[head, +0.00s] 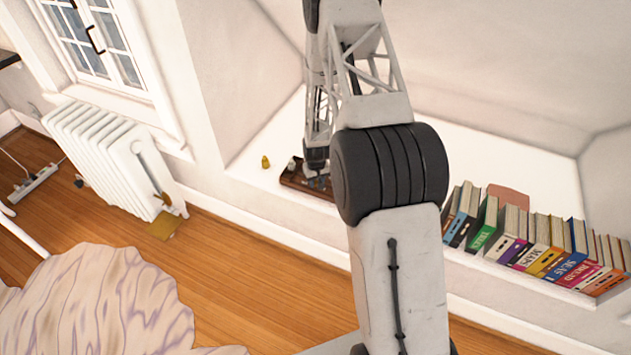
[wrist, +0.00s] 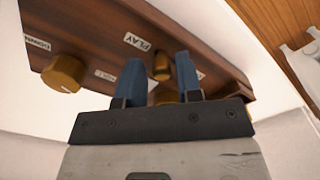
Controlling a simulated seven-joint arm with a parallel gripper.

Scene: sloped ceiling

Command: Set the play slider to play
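A dark wooden panel (wrist: 95,25) with white labels and brass controls fills the upper part of the wrist view. It also shows in the head view (head: 292,181) as a small brown box on the white ledge, partly hidden by my arm. The PLAY label (wrist: 137,42) is just left of a small brass knob (wrist: 162,66), likely the play slider. My gripper (wrist: 161,66) has two blue fingers, apart, one on each side of this knob in the picture. I cannot tell whether they touch it. More brass shows low between the fingers, partly hidden.
A larger round brass knob (wrist: 64,73) is at the panel's left. A small yellow object (head: 265,162) stands on the ledge left of the box. A row of books (head: 540,248) fills the ledge on the right. A white radiator (head: 105,150) stands at left.

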